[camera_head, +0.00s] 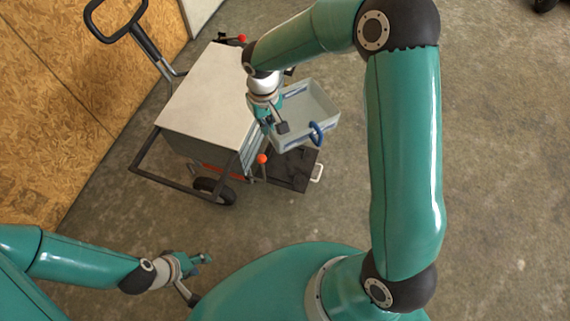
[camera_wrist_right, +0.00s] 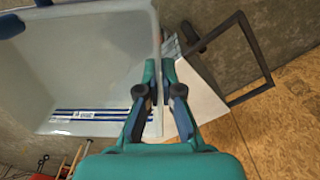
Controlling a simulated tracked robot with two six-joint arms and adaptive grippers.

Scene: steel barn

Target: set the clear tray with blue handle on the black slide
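The clear tray (camera_head: 325,98) with a blue handle (camera_head: 317,133) is in the air beside the cart, roughly level, and partly overlaps the black slide in the head view. My right gripper (camera_head: 275,126) is shut on the tray's side wall nearest the cart. In the right wrist view the fingers (camera_wrist_right: 159,82) pinch that wall, and the tray's pale inside (camera_wrist_right: 85,65) fills the left. The black slide (camera_head: 289,178) sticks out low from the cart and has a white handle (camera_head: 317,172); its far part is hidden under the tray. My left gripper (camera_head: 199,277) is open and empty, low at the left.
The cart (camera_head: 205,100) has a bare pale top, a dark frame, a wheel (camera_head: 215,191) and red-knobbed levers (camera_head: 262,159) close to the slide. A plywood wall (camera_head: 60,90) stands at the left.

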